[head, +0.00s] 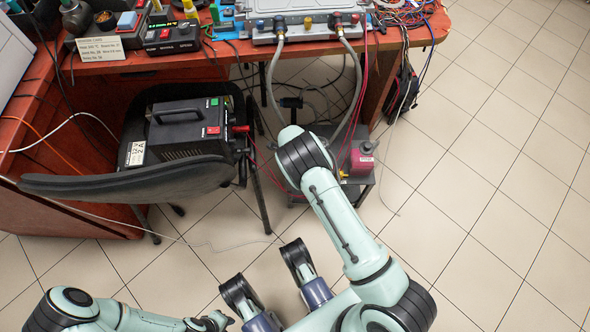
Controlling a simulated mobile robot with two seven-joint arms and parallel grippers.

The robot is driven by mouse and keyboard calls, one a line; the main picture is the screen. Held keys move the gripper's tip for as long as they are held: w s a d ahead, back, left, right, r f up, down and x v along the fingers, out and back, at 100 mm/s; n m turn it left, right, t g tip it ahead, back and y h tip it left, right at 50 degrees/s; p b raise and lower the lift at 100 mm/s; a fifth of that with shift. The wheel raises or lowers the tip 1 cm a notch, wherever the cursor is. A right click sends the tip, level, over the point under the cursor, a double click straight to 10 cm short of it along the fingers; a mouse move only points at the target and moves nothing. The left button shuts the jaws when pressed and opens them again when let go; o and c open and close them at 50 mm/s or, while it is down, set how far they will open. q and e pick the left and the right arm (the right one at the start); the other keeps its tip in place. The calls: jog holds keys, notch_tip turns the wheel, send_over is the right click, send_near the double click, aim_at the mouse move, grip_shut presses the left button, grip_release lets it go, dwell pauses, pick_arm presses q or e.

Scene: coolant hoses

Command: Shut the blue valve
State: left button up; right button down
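A long grey unit (292,36) lies at the table's front edge, with small coloured knobs along its front. Two grey hoses, a left hose (271,75) and a right hose (357,75), hang from the unit. My arms are low in the view, well below the unit. I cannot make out either gripper's fingertips.
The red-brown table (150,62) carries small boxes and cables. A chair (130,181) bears a black power supply (185,129) in front of it. A pink-red device (363,158) stands on a low stand. The tiled floor (500,200) at right is clear.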

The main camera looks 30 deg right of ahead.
dwell(0.5)
jog(key=c, duration=0.9)
grip_release()
jog(key=shift+c, duration=0.2)
jog(key=shift+o, duration=0.3)
jog(key=shift+w+d, duration=0.1)
jog(key=shift+d, duration=0.05)
jog(key=shift+r, duration=0.15)
